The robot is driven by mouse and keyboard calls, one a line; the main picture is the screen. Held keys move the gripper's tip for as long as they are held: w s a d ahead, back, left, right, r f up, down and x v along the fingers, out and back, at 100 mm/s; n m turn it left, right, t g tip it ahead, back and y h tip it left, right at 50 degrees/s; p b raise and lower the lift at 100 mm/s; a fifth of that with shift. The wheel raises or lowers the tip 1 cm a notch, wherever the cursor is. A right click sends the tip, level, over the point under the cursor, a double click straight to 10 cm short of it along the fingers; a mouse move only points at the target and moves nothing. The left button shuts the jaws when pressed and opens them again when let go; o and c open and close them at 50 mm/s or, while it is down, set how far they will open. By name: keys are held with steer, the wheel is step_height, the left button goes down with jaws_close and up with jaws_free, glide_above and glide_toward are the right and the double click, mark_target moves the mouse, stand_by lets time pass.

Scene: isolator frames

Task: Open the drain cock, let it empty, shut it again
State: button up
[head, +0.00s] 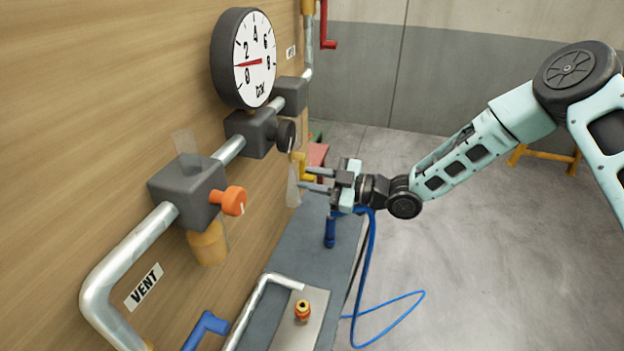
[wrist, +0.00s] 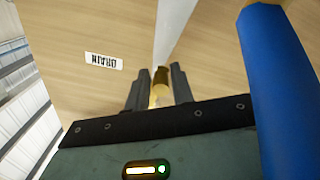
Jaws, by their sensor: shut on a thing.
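The drain cock's yellow handle (head: 301,160) stands near the wooden panel, at the far end of the pipe line in the head view. My gripper (head: 304,179) reaches it from the right. In the wrist view my gripper (wrist: 157,92) has its two dark fingers closed on the yellow handle (wrist: 160,88). A DRAIN label (wrist: 104,61), upside down, is on the panel beside it. The round gauge (head: 254,62) has its red needle between 0 and 2 bar. The cock's body and outlet are mostly hidden, so I cannot tell the flow.
An orange knob (head: 232,200) and a black knob (head: 287,135) stick out from the pipe blocks. A blue cylinder (head: 330,231) with a blue hose (head: 371,250) is below my gripper; a blue cylinder (wrist: 277,80) is close at right in the wrist view. Open floor lies right.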

steer(key=s+a+r+m+p, duration=0.1)
steer(key=s+r+m, duration=0.3)
steer(key=m, duration=1.2)
steer(key=shift+s+a+r+m, duration=0.25)
steer(key=shift+a+r+m, duration=0.15)
steer(key=shift+r, duration=0.35)
steer(key=shift+d, duration=0.1)
steer(key=o, duration=0.8)
steer(key=shift+f, duration=0.1)
